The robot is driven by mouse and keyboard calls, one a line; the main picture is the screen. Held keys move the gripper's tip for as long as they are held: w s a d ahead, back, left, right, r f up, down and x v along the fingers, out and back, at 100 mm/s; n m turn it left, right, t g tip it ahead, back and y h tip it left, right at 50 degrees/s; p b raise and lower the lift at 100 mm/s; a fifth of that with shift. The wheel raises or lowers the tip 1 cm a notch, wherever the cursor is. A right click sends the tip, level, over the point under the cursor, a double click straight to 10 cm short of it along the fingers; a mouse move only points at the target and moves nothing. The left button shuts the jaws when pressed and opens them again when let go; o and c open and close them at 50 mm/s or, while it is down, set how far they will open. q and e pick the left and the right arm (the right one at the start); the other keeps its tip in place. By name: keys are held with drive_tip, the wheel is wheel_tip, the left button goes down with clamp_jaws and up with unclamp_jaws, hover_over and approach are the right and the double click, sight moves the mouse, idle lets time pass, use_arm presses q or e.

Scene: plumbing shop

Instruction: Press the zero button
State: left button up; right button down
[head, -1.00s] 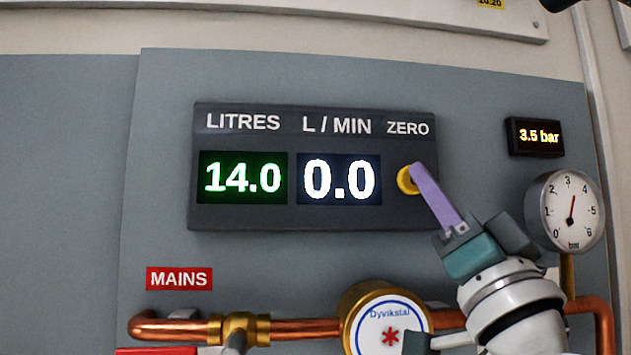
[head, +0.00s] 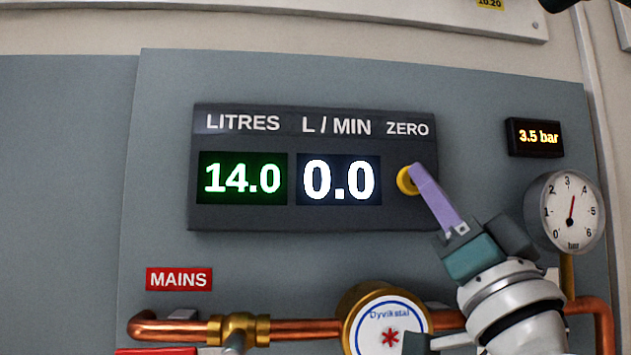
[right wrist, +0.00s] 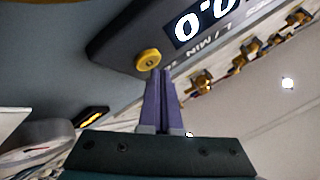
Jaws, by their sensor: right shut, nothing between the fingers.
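The yellow zero button (head: 404,180) sits at the right of the dark display panel (head: 290,217), below the word ZERO. The panel reads 14.0 litres and 0.0 L/min. My right gripper (head: 415,168) is shut and empty, and its purple fingertips overlap the button's right side in the head view. In the right wrist view the button (right wrist: 148,60) shows just beyond and left of the fingertips (right wrist: 159,72). I cannot tell whether the tips touch it. My left gripper is not in view.
A round pressure gauge (head: 565,212) and a 3.5 bar readout (head: 535,137) are right of the panel, close to my right arm. Copper pipe (head: 300,327) and a brass Dyvikstal meter (head: 388,325) run below. The grey board left of the panel is clear.

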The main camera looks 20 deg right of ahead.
drive_tip(key=shift+w, duration=0.15)
idle(0.5)
drive_tip(key=shift+w+d, duration=0.1)
drive_tip(key=shift+w, duration=0.3)
idle(0.4)
drive_tip(key=shift+s, duration=0.55)
drive_tip(key=shift+s, duration=0.1)
drive_tip(key=s, duration=0.2)
drive_tip(key=s+a+p, duration=0.1)
drive_tip(key=s+p, duration=0.1)
drive_tip(key=s, duration=0.1)
drive_tip(key=shift+s+a, duration=0.3)
drive_tip(key=shift+s, duration=0.05)
